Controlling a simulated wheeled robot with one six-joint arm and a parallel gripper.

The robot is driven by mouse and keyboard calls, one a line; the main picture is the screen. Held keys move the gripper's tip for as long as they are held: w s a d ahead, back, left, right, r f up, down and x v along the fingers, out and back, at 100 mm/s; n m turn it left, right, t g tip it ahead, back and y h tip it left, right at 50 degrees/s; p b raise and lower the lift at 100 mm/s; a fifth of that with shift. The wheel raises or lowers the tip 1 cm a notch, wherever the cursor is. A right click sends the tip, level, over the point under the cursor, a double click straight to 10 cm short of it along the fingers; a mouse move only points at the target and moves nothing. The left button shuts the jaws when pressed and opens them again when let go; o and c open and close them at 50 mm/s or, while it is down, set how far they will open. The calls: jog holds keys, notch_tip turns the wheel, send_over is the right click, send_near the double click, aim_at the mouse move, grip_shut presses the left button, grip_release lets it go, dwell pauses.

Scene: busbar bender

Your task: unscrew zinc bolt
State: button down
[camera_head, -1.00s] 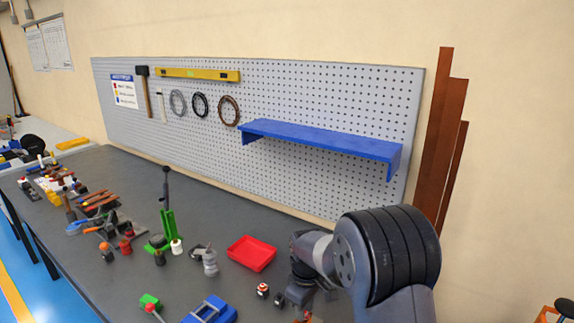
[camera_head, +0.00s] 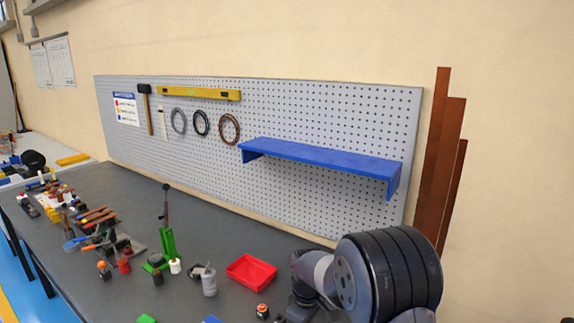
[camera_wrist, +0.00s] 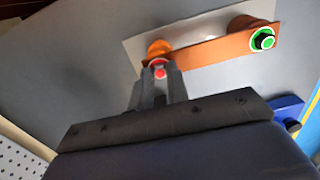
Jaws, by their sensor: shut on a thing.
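In the wrist view, my gripper (camera_wrist: 161,88) points at the left end of a copper-coloured bar (camera_wrist: 210,49). Its two fingers are shut on a small red-marked bolt (camera_wrist: 160,71), with an orange round post (camera_wrist: 158,48) just behind it. A dark bolt with a green ring (camera_wrist: 263,39) sits at the bar's right end, apart from my gripper. I cannot tell by colour which bolt is zinc. The fingers hide part of the held bolt. In the head view the gripper and bar are out of the picture.
A blue part (camera_wrist: 288,112) lies right of my gripper. On the bench stand a red tray (camera_head: 251,272), a grey cup (camera_head: 209,283), a green stand (camera_head: 168,243) and several tools at left. A blue shelf (camera_head: 325,158) juts from the pegboard (camera_head: 300,110) above the bench.

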jog(key=n, duration=0.5)
jog(key=shift+n, duration=0.4)
jog(key=n, duration=0.5)
jog(key=shift+n, duration=0.4)
jog(key=shift+n, duration=0.3)
jog(key=n, duration=0.5)
jog(key=shift+a, duration=0.1)
jog(key=n, duration=0.5)
jog(key=shift+n, duration=0.4)
